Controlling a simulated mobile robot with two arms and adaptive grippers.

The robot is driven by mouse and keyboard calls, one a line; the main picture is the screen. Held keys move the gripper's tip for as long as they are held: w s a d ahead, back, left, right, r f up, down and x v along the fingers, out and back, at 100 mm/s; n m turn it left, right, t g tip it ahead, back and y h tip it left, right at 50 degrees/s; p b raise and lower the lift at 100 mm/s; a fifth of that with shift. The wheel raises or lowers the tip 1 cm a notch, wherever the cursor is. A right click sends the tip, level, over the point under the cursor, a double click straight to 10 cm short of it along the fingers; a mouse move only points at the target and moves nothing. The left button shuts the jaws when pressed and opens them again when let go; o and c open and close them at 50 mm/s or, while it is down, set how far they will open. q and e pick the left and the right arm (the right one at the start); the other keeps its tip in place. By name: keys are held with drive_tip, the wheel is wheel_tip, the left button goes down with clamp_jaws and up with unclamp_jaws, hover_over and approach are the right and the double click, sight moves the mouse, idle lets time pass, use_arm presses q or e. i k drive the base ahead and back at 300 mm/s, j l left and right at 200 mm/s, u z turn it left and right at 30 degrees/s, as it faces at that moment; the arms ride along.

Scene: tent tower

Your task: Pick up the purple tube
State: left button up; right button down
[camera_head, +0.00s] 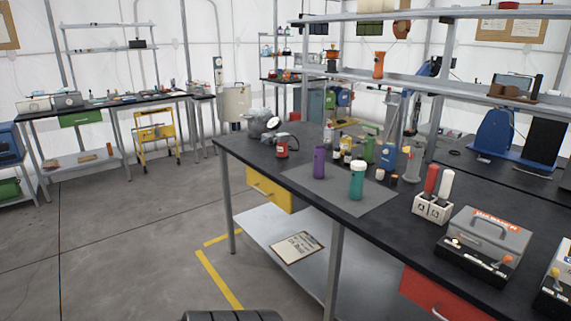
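The purple tube (319,163) stands upright on a grey mat (338,201) on the black workbench (400,222), near the bench's left front edge. A teal tube (356,184) with a pale cap stands on the same mat, to the right of the purple tube and nearer to me. The two tubes are apart. Neither of my grippers is in view.
Small bottles (347,152) stand behind the tubes. A red jar (282,148) is to the left. A white holder (432,207) with a red and a white tube and a grey box (484,238) stand to the right. Open floor (130,240) lies left of the bench.

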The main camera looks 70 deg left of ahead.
sight(319, 151)
drive_tip(key=u, duration=2.05)
drive_tip(key=i+j+z, duration=0.1)
drive_tip(key=i+z, duration=0.15)
drive_tip(key=z, duration=0.25)
drive_tip(key=i+j+z, duration=0.2)
drive_tip(key=z, duration=0.25)
